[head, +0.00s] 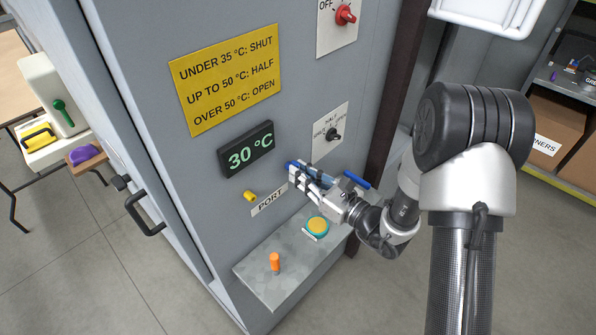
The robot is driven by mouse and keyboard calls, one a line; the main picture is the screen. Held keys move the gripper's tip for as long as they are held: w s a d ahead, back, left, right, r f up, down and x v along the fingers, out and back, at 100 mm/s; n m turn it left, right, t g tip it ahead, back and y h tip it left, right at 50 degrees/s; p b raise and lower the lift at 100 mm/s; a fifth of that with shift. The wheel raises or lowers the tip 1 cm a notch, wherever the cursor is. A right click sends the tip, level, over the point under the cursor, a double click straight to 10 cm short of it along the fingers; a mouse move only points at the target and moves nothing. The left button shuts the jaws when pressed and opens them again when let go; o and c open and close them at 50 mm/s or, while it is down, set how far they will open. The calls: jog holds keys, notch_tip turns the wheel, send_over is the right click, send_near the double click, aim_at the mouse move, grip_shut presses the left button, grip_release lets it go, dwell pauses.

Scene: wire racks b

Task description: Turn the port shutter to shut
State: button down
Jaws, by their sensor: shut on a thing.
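The black shutter knob (333,134) sits on a white plate on the grey cabinet front. The plate reads HALF at top and OPEN at right; the left word is too small to read surely. My gripper (299,172) is below the plate, apart from the knob, near the PORT label (269,200). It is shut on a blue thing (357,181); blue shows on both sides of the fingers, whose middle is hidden. The knob's exact pointing is too small to tell. A display (247,156) reads 30 °C. A yellow sign (225,80) says SHUT under 35 °C.
A yellow peg (250,196) juts from the panel left of the PORT label. A grey shelf (275,290) below bears an orange peg (275,262) and a yellow-and-teal button (318,227). A red knob (345,14) is above. A dark post (398,100) edges the panel.

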jog(key=m+p, duration=0.2)
jog(key=m, duration=0.2)
dwell(0.3)
jog(key=shift+m+p, duration=1.65)
jog(key=shift+m, duration=0.65)
